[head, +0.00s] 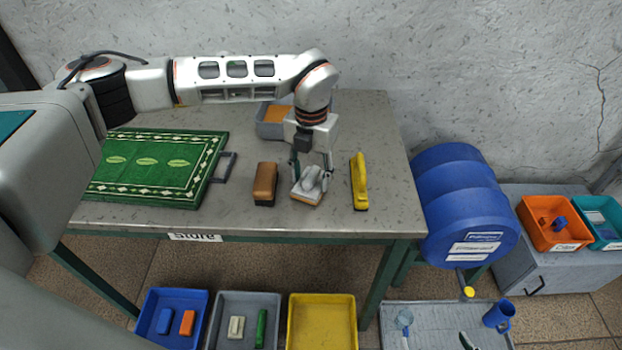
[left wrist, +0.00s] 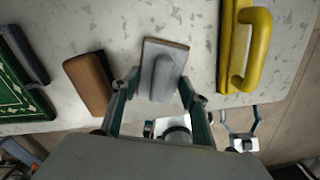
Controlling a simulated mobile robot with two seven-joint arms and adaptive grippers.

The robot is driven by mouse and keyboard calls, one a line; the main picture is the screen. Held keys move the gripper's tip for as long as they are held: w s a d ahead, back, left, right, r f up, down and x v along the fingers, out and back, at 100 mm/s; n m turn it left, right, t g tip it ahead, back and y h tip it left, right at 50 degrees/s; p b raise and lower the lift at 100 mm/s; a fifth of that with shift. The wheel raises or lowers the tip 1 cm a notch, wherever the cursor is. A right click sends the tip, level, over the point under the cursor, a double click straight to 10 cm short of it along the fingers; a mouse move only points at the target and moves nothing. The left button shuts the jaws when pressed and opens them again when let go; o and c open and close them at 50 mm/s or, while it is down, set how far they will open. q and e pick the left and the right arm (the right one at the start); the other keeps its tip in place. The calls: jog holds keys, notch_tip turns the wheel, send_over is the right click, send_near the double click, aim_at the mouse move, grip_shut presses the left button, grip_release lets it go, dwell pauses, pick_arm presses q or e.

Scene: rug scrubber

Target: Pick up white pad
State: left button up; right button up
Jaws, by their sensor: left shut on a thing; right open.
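The white pad (head: 307,192) has a raised grip bar and is at the front of the grey table (head: 235,221). It also shows in the left wrist view (left wrist: 162,70), between the fingers. Whether the pad touches the table cannot be told. My right gripper (head: 469,341) shows only in part at the bottom edge of the head view, low over the grey tray, open and apart from the pad.
A brown brush block (head: 265,183) lies left of the pad and a yellow handled tool (head: 358,182) right. A green rug (head: 155,165) covers the table's left. A grey bin (head: 271,130) stands behind.

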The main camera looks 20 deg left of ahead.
aim_at(310, 175)
pick_arm(q)
notch_tip(310, 175, up, 19)
jog(key=shift+b, duration=0.3)
jog(key=o, duration=0.4)
jog(key=c, duration=0.5)
